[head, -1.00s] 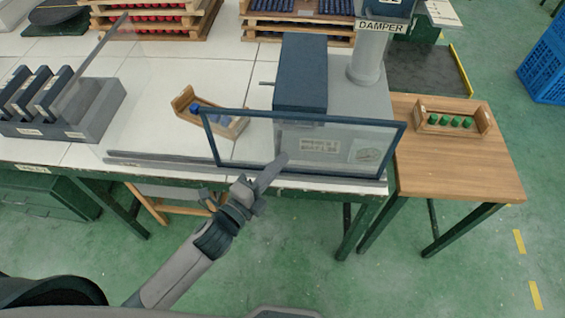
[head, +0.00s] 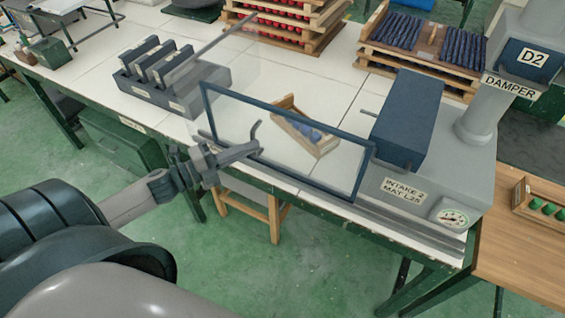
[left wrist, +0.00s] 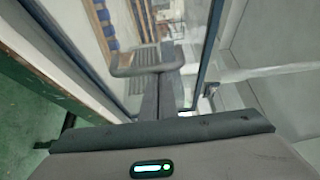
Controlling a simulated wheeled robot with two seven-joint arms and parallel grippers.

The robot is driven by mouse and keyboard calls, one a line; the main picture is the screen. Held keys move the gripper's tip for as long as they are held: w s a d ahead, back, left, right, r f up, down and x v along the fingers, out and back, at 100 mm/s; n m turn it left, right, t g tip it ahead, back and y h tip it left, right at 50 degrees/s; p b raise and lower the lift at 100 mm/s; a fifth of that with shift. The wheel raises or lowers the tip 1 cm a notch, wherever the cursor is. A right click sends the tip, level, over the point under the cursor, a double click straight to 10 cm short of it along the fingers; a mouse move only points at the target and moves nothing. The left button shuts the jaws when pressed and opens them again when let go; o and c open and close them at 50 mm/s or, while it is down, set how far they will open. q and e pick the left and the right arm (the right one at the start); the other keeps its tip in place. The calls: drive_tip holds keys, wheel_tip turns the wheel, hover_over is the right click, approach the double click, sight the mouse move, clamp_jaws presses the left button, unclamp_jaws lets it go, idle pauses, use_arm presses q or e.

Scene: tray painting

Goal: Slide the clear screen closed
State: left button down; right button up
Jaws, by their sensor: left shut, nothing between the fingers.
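The clear screen (head: 290,117) is a see-through panel in a dark blue frame, upright along the bench's front edge. It stands in front of the wooden tray (head: 290,107) with blue pieces, left of the grey intake box's labelled front. Its frame also shows in the left wrist view (left wrist: 211,55). My left gripper (head: 254,150) is shut and empty, its fingertips at the left part of the panel, near a small grey curved handle (head: 256,129). In the left wrist view the fingers (left wrist: 160,88) overlap a grey loop; I cannot tell whether they touch. My right gripper is out of view.
The screen's grey rail (head: 410,229) runs along the front edge to the intake box (head: 455,185). A grey rack (head: 150,92) of dark plates stands left. Wooden crates (head: 300,45) stand behind. A wooden side table (head: 510,262) is at right.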

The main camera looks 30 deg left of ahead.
use_arm(q)
drive_tip(key=a, duration=0.8)
drive_tip(key=shift+a+b, duration=0.3)
drive_tip(key=shift+b, duration=0.15)
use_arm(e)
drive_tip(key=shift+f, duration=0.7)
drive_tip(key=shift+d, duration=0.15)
